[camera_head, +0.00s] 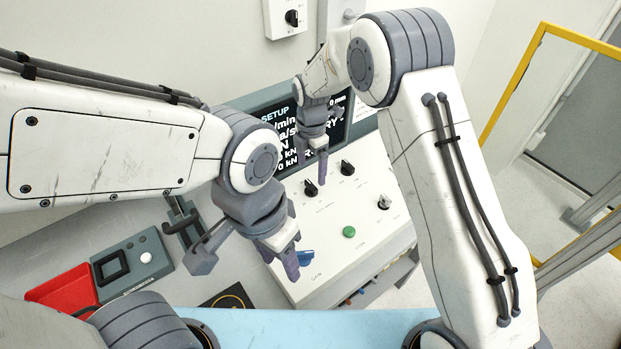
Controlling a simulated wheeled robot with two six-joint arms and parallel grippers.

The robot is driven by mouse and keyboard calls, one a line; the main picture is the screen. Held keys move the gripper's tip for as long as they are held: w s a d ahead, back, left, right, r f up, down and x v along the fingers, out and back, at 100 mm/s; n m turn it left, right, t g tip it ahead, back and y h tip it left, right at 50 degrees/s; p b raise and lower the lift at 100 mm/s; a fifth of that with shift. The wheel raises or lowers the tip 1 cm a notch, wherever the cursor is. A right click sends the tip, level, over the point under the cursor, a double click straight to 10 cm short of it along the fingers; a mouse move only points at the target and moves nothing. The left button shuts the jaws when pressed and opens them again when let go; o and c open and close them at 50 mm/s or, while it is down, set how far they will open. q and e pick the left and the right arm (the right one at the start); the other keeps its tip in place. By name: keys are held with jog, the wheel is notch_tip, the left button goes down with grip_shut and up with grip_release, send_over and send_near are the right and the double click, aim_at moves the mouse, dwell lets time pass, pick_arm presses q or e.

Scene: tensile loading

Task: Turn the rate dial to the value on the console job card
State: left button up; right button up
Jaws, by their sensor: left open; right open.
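I cannot make out a job card; my arms hide parts of the console. My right gripper (320,152) is open and points down, just above the left knob, apparently apart from it.
A dark screen (272,118) with white setup text stands behind the console, partly hidden. A green button (349,232) sits on the console. At left are a red tray (64,292) and a grey control box (130,264). A yellow frame (508,88) stands at right.

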aim_at(311, 185)
notch_tip(311, 185, down, 6)
jog(key=shift+f+p, duration=0.15)
jog(key=shift+p, duration=0.75)
jog(key=c, duration=1.1)
jog(key=shift+a, duration=0.2)
jog(key=shift+c, duration=1.4)
jog(key=shift+d, duration=0.15)
